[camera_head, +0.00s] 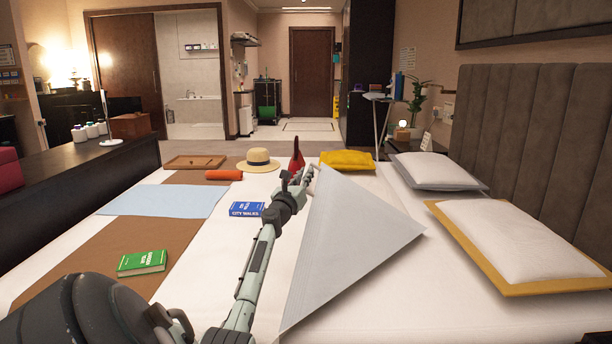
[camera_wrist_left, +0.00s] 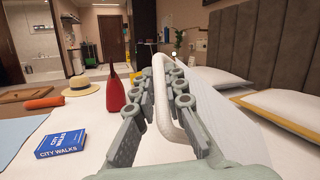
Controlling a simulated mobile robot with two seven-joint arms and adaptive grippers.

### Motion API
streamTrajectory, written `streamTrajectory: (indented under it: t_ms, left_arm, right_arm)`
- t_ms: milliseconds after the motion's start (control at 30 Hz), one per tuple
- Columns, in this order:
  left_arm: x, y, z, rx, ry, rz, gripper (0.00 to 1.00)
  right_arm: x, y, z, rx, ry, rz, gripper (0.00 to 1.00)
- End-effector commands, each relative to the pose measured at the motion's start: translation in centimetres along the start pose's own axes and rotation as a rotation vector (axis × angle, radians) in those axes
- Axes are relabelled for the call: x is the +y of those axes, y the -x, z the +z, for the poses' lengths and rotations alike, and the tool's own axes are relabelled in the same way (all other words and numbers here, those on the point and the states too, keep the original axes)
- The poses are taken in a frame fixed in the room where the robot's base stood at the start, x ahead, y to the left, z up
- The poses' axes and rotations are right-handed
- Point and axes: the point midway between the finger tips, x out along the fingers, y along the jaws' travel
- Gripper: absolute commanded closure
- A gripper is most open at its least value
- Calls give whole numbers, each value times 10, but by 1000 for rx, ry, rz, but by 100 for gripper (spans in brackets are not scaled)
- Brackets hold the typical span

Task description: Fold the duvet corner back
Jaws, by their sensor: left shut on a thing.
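The white duvet (camera_head: 222,262) covers the bed. A pale grey triangular flap of it (camera_head: 345,235) is raised and slants across the right middle of the bed. My left gripper (camera_head: 308,176) is at the flap's upper tip, shut on the duvet corner. In the left wrist view my left gripper (camera_wrist_left: 164,95) has a thick white rounded edge (camera_wrist_left: 163,115) between its fingers, and the grey flap (camera_wrist_left: 235,120) spreads to the right behind them. The part of the bed behind the flap is hidden. My right gripper is not in view.
White pillows, one grey-edged (camera_head: 440,170) and one yellow-edged (camera_head: 520,242), lie by the headboard (camera_head: 540,130). A blue book (camera_head: 246,209), red object (camera_head: 297,155), straw hat (camera_head: 258,161), yellow cloth (camera_head: 347,160) and green book (camera_head: 141,262) lie on the bed.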

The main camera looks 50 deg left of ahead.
Motion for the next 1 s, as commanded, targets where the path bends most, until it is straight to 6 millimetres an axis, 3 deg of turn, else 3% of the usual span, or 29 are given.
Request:
streamTrajectory:
  t_ms: [67,100,233,667,1000]
  left_arm:
    - [-1,0,-2,4,0,-2,100]
    - [-1,1,-3,4,0,-2,84]
    - [-1,0,-2,3,0,-2,68]
    - [0,8,-2,3,-5,-2,67]
    - [-1,69,-4,6,-7,-4,67]
  right_arm:
    - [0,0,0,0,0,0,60]
    - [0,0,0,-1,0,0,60]
    - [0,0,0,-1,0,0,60]
    - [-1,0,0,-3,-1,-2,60]
    - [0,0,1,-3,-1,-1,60]
